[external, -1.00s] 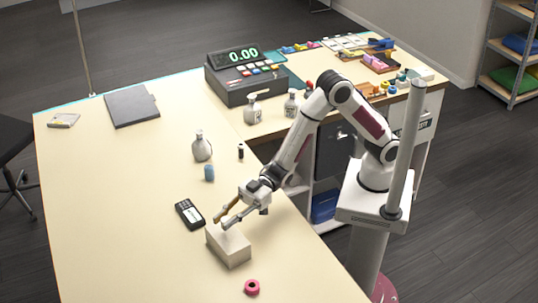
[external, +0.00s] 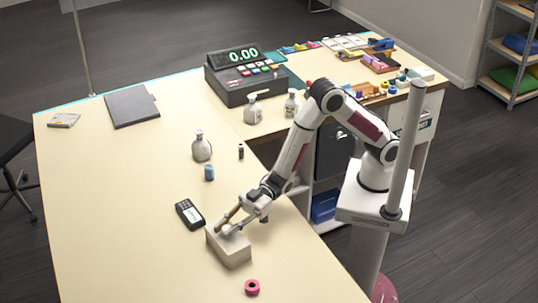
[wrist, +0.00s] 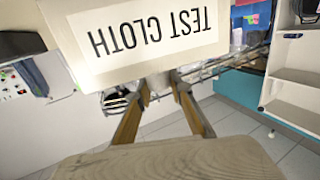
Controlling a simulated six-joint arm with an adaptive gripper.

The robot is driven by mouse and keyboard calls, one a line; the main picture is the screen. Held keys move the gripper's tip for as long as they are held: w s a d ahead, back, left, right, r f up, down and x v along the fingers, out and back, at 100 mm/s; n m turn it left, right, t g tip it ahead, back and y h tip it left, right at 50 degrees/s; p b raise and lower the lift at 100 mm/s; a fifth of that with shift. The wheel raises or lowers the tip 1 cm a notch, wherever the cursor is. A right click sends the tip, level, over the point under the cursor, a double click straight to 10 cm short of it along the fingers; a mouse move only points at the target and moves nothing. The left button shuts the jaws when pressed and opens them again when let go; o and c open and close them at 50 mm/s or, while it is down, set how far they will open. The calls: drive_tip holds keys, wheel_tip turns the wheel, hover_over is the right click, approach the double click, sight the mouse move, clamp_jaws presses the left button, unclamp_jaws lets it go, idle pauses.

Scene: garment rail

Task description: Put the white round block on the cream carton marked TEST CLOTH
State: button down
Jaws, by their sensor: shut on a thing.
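The cream carton (external: 229,249) stands on the near part of the counter. In the wrist view its face with the TEST CLOTH label (wrist: 150,32) shows upside down at the top. My gripper (external: 229,228) is at the carton's top, reaching in from the upper right, tilted. Its fingers (wrist: 161,85) are shut on a small white round block (wrist: 160,82), mostly hidden between the tips in the wrist view. In the external view the block (external: 227,231) shows as a pale spot at the carton's top. I cannot tell whether it touches the carton.
A dark card reader (external: 189,214) lies just left of the carton. A pink tape roll (external: 252,287) lies in front. A blue cylinder (external: 209,173), a grey bottle (external: 201,147) and a small dark bottle (external: 241,151) stand farther back. The counter's left part is largely clear.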

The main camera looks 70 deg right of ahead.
drive_tip(key=c, duration=1.8)
unclamp_jaws()
drive_tip(key=shift+r, duration=0.1)
drive_tip(key=shift+v, duration=6)
drive_tip(key=shift+r, duration=0.1)
